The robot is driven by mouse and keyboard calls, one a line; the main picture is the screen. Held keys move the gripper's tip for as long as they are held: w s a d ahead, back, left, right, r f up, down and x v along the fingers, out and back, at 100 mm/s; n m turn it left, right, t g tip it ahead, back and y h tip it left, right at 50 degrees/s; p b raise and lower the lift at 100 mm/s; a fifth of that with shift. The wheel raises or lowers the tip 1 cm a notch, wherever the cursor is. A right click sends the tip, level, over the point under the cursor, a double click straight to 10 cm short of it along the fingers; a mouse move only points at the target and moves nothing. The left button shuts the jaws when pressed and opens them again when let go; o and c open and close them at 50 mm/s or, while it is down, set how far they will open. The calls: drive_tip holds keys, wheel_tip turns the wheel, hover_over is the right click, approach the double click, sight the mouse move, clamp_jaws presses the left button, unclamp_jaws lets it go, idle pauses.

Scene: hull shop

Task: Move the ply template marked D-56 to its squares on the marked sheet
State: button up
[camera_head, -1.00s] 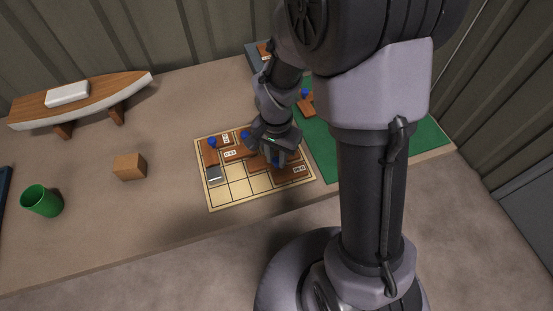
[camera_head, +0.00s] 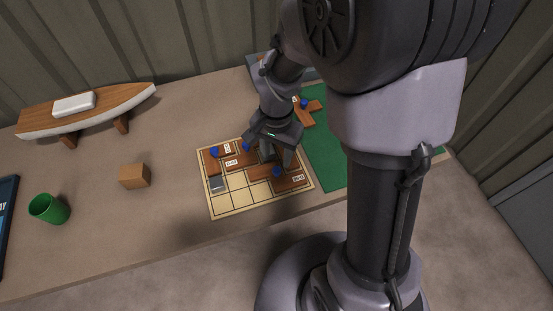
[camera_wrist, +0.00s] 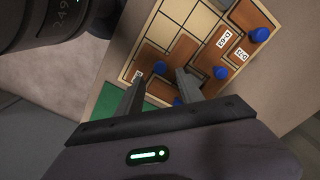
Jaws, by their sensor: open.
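The marked sheet (camera_head: 238,199) lies on the bench with brown ply templates on its squares. The template at its right front (camera_head: 289,183) has a blue knob (camera_head: 277,171) and a white label that is upside down and may read D-56. In the wrist view this knob (camera_wrist: 158,67) shows between my open fingertips, clear of them. My gripper (camera_head: 277,160) is open and empty, just above the sheet. Two more templates with blue knobs lie at the sheet's back, one of them (camera_head: 240,160) labelled; these also show at right in the wrist view.
A green mat (camera_head: 322,150) with another knobbed template (camera_head: 307,115) is to the right. A wooden cube (camera_head: 134,176), a green cup (camera_head: 48,209) and a boat hull model (camera_head: 87,108) stand left, with bare bench between.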

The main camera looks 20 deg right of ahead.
wheel_tip(320, 180, up, 7)
drive_tip(key=p, duration=0.2)
wheel_tip(320, 180, up, 8)
drive_tip(key=n+t, duration=0.2)
hover_over(276, 170)
drive_tip(key=s+a, duration=0.1)
drive_tip(key=s, duration=0.3)
drive_tip(key=s+a+r+n+t+y, duration=0.2)
drive_tip(key=s+r+t, duration=0.1)
drive_tip(key=s+r, duration=0.4)
drive_tip(key=shift+s+a+n+t, duration=0.3)
drive_tip(key=shift+s+a+t, duration=0.1)
drive_tip(key=shift+s, duration=0.5)
drive_tip(key=shift+o, duration=0.3)
drive_tip(key=shift+w+d, duration=0.1)
